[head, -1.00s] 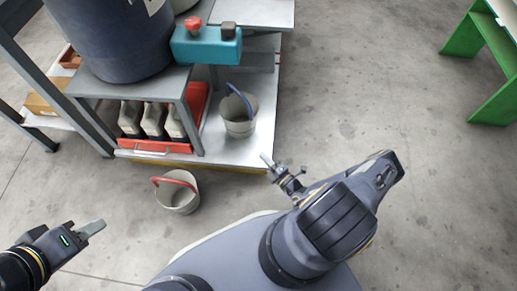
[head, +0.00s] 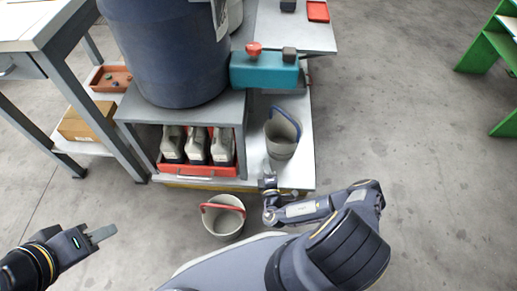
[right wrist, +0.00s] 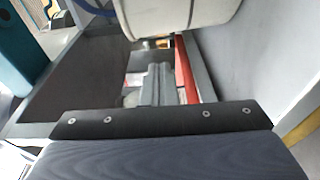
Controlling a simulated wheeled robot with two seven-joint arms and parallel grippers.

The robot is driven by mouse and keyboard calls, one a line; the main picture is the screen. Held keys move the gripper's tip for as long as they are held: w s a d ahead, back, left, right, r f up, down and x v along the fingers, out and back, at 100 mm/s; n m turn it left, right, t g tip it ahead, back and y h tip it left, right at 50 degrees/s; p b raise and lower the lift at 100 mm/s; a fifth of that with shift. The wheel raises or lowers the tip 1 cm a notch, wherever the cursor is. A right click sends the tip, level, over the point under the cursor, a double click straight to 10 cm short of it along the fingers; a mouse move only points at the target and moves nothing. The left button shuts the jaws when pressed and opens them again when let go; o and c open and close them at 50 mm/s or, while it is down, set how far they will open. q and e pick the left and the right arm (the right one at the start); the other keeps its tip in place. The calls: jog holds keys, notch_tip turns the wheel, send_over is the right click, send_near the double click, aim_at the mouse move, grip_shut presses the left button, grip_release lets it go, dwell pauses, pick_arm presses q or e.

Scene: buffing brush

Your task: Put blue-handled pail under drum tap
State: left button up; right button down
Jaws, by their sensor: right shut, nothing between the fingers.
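The pail with the blue handle (head: 283,138) stands upright on the low grey platform, to the right of the bench under the drum. The dark blue drum (head: 168,50) stands on that bench. A teal block with a red knob (head: 265,70) sits at the drum's right; I cannot tell whether it is the tap. My right gripper (head: 268,177) is shut and empty, just in front and left of the pail. In the right wrist view its fingers (right wrist: 157,85) point below the pail's pale wall (right wrist: 180,18). My left gripper (head: 103,234) is over the floor at left; its jaws are unclear.
A red-handled pail (head: 223,218) stands on the floor in front of the platform. A red tray (head: 196,170) with several grey bottles sits under the bench. A table (head: 35,30) stands at left and a green rack (head: 490,50) at far right. Floor at right is clear.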

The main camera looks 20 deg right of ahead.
aim_at(271, 146)
jog(key=b+x, duration=0.3)
jog(key=x, duration=0.6)
jog(key=shift+w, duration=0.35)
jog(key=shift+d, duration=0.25)
jog(key=shift+d, duration=1.45)
jog(key=shift+s, duration=0.15)
